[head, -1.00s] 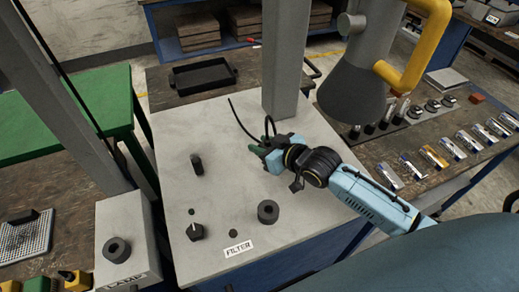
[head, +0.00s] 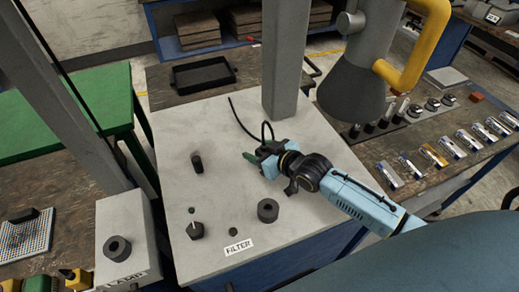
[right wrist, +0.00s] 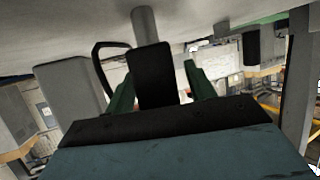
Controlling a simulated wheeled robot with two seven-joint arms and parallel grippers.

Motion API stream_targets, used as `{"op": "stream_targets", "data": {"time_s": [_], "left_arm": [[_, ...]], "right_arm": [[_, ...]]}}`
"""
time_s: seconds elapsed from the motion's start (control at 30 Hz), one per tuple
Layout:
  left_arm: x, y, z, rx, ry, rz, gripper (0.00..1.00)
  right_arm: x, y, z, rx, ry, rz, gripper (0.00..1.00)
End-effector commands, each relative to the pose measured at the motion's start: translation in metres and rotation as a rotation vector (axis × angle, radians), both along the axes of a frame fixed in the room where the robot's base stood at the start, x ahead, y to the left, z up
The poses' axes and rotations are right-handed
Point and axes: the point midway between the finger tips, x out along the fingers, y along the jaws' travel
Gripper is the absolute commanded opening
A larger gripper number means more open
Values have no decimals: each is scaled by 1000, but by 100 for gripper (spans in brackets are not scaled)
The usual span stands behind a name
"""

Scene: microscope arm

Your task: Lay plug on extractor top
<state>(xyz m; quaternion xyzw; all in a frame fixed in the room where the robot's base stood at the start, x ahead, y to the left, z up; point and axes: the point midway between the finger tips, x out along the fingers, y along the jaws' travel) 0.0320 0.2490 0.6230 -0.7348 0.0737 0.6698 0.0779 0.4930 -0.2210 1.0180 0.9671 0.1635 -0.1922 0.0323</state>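The plug (right wrist: 153,75) is a black block with a grey round pin (right wrist: 145,25) pointing at the pale extractor top. It stands between the green fingers of my right gripper (right wrist: 160,82). A narrow gap shows between the plug and one finger, so the fingers look parted around it. In the head view, my right gripper (head: 252,160) is low over the extractor top (head: 222,185) and largely hides the plug. A black cord (head: 240,120) runs across the top to it and loops beside the gripper. My left gripper is not in view.
A grey post (head: 286,70) rises behind the gripper. A black upright piece (head: 197,162), a dark knob (head: 195,231) and a black round socket (head: 268,210) by the FILTER label (head: 239,247) stand on the top. Bare surface lies left of the gripper.

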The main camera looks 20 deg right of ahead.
Motion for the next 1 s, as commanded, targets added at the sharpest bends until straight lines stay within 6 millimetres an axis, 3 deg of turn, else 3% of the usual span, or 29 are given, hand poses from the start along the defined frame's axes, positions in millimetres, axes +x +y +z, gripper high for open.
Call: {"op": "stream_targets", "data": {"time_s": [0.37,0.8,1.0], "left_arm": [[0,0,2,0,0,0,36],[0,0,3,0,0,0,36],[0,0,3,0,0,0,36]], "right_arm": [[-6,-2,4,1,1,0,54],[-77,-26,35,-2,2,0,54],[-98,-34,44,0,2,0,54]]}}
